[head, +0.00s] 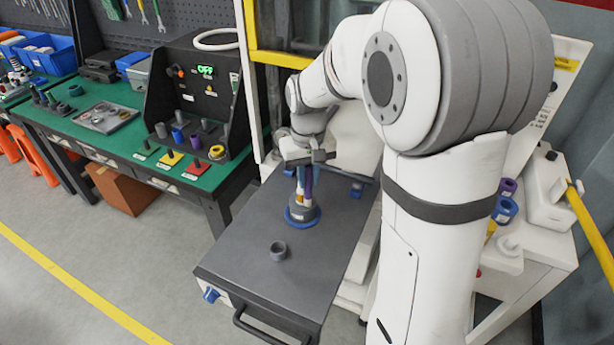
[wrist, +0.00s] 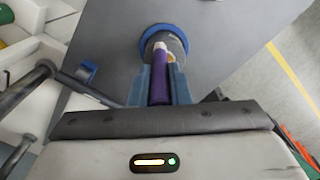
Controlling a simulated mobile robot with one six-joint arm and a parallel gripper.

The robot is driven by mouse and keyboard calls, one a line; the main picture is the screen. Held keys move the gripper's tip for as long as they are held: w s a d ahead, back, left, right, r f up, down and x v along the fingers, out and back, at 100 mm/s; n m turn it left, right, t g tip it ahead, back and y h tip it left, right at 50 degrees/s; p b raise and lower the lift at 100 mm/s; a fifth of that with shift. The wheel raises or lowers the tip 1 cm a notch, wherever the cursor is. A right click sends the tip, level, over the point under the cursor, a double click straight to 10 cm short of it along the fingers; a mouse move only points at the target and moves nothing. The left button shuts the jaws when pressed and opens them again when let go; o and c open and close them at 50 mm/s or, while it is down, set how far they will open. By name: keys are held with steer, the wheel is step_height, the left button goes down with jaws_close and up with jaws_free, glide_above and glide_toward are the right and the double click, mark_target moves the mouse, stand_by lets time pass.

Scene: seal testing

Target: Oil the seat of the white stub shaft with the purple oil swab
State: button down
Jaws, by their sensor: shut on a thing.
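My gripper (head: 305,165) is shut on the purple oil swab (head: 308,180), which points down over the grey cart top. The purple swab also shows between the fingers in the wrist view (wrist: 160,88). Below it stands a grey holder with a blue base ring (head: 302,222), also seen in the wrist view (wrist: 164,32). A whitish upright piece with an orange patch (head: 297,200) stands at the holder, beside the swab; it may be the white stub shaft. The swab's lower end overlaps this piece in view, and I cannot tell whether they touch.
A green workbench (head: 60,120) with a test panel stands at left. A white side table (head: 540,250) at right holds purple and blue rings. The cart's front half is mostly clear.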

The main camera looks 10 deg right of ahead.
steer(key=shift+w+d, duration=0.15)
steer(key=shift+d, duration=0.15)
step_height(320, 180, up, 9)
steer(key=s+p, duration=0.1)
steer(key=p, duration=0.5)
steer(key=shift+d, duration=0.3)
steer(key=shift+f, duration=0.15)
stand_by(0.4)
